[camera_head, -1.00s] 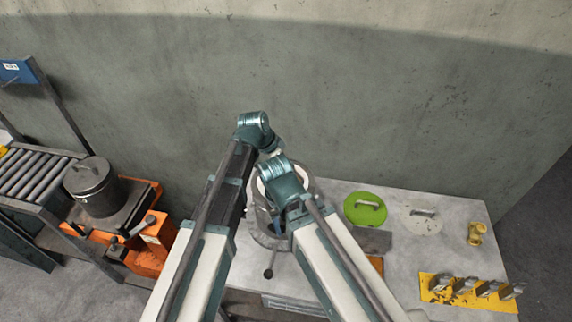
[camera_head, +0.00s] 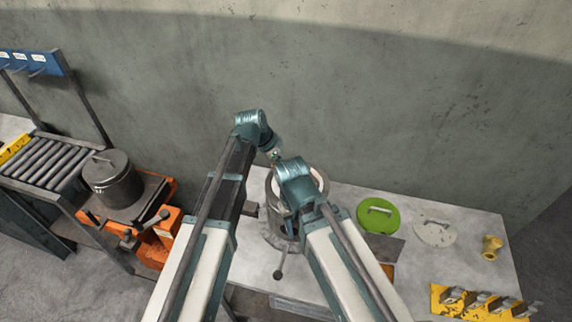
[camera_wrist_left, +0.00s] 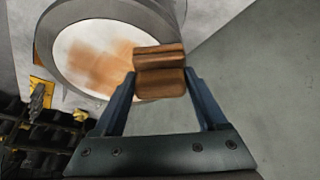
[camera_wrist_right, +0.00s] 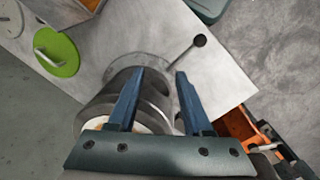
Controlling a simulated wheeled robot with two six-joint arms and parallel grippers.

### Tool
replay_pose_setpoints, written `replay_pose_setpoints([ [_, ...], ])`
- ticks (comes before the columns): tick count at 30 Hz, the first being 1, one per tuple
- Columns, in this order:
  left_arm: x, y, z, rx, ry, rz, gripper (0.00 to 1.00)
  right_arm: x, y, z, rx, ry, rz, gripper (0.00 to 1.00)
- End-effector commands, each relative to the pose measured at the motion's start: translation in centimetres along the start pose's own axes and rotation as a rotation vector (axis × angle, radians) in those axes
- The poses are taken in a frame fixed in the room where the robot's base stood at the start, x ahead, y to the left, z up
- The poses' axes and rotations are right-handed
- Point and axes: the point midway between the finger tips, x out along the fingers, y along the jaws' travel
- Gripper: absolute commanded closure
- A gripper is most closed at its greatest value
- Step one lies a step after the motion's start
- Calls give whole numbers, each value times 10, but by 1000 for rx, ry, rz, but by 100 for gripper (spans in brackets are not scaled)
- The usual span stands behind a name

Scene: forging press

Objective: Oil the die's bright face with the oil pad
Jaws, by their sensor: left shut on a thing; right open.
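The die's bright face (camera_wrist_left: 100,55) is a pale round disc in a grey ring in the left wrist view, with orange-brown oily patches on its left and middle. My left gripper (camera_wrist_left: 160,85) is shut on the brown block-like oil pad (camera_wrist_left: 160,72), which overlaps the disc's right edge; I cannot tell if it touches. My right gripper (camera_wrist_right: 155,75) is open, its fingers over the grey cylindrical die holder (camera_wrist_right: 150,95). I cannot tell if they touch it. In the head view my arms cover most of the holder (camera_head: 275,232) and hide the fingertips.
On the table (camera_head: 345,200) lie a green lid (camera_head: 380,216), a pale lid (camera_head: 436,232), a brass fitting (camera_head: 491,247) and a yellow rack (camera_head: 478,302). A lever (camera_head: 279,268) sticks out in front of the holder. A grey pot (camera_head: 112,180) on an orange machine and a roller conveyor stand left.

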Motion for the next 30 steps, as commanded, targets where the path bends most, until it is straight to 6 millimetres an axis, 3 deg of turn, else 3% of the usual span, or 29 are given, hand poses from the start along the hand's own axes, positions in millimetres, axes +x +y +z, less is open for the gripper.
replay_pose_setpoints([
  [11,-5,-1,-1,0,-2,-1,70,-5,0,0,0,0,0,50],
  [30,-57,0,-23,0,-1,0,70,-61,6,4,0,0,0,50],
])
